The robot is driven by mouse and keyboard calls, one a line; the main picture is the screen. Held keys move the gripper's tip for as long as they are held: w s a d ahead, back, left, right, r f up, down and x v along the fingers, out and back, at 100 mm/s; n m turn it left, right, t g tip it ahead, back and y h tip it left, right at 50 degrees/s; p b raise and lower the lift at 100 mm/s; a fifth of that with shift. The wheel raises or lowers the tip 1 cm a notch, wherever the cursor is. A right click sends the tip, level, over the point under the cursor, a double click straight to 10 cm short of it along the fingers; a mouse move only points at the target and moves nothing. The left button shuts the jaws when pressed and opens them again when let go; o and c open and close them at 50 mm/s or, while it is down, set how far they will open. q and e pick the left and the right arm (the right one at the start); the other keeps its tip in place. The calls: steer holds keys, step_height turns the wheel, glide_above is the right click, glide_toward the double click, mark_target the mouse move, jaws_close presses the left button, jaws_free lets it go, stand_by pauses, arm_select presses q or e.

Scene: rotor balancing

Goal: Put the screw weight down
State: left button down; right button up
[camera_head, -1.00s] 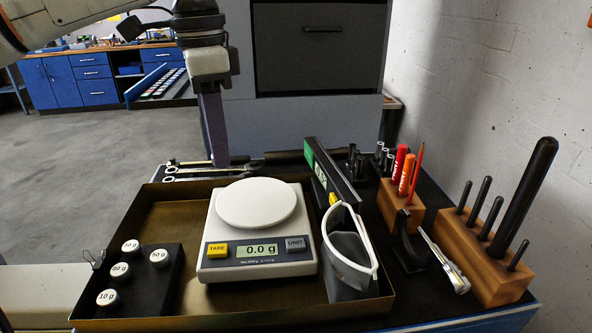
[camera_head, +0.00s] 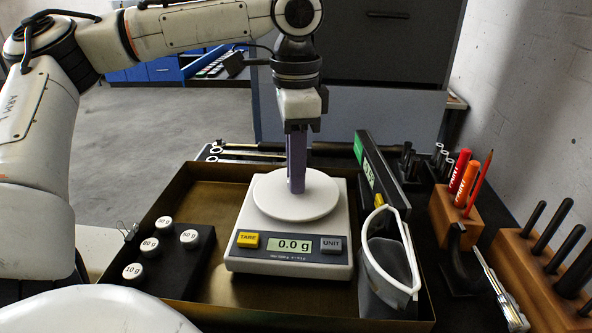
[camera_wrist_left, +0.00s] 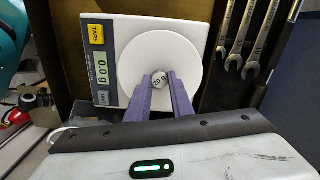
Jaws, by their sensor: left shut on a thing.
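A small round screw weight (camera_wrist_left: 159,80) with a pale top, its label seeming to read 20 g, sits between the purple fingertips of my left gripper (camera_wrist_left: 160,77) in the left wrist view. My left gripper (camera_head: 297,190) is shut on it and points down over the white round pan of the scale (camera_head: 268,210). In the head view the fingers hide the weight. The scale (camera_head: 290,263) reads 0.0 g. I cannot tell whether the weight touches the pan. My right gripper is not in view.
The scale stands in a brass-coloured tray (camera_head: 195,200). A black block (camera_head: 170,262) with several labelled weights is at its left. Wrenches (camera_wrist_left: 236,45) lie behind the tray.

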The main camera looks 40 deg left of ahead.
arm_select(q)
steer(key=c, duration=1.6)
jaws_free()
steer(key=shift+o, duration=0.2)
step_height(320, 180, up, 12)
steer(key=p, duration=0.1)
steer(key=shift+p, duration=0.4)
